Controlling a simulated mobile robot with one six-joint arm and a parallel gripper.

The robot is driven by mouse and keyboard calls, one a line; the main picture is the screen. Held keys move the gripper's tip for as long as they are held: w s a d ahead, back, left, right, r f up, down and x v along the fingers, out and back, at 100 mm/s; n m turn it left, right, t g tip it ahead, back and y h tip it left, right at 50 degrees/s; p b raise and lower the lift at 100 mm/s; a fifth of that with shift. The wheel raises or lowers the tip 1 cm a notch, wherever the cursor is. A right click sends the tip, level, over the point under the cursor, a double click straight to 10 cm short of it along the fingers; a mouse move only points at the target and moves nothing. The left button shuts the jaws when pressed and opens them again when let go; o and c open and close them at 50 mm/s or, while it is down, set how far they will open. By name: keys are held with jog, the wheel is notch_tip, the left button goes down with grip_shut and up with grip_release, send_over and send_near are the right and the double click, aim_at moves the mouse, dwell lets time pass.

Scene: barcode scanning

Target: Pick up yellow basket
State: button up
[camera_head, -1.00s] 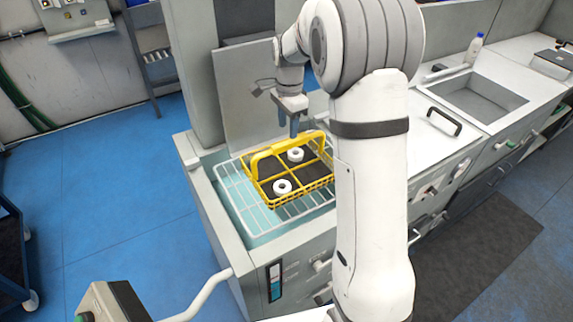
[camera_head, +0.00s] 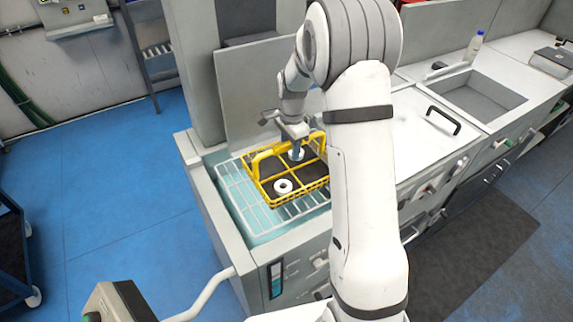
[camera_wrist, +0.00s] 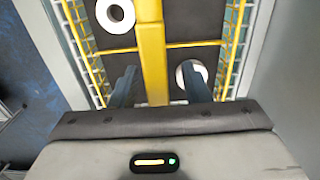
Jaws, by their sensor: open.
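The yellow basket (camera_head: 276,197) sits on a white wire rack in an open bath at the counter's near left end. It has a tall handle and dark compartments. One white ring (camera_head: 283,186) lies in the near compartment; another white ring (camera_head: 296,155) shows partly behind my gripper (camera_head: 294,150). In the wrist view, the yellow handle bar (camera_wrist: 152,60) runs between the two dark fingers of my gripper (camera_wrist: 161,85). The fingers are apart on either side of the bar. The second ring (camera_wrist: 197,72) is partly covered by the right finger.
The wire rack (camera_head: 228,185) extends past the basket on the left. An upright grey panel (camera_head: 262,85) stands behind the bath. A counter with a black handle (camera_head: 444,120) and a sink (camera_head: 478,95) lies to the right.

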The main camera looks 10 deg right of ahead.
jog(key=shift+f, duration=0.2)
dwell(0.5)
grip_shut()
dwell(0.6)
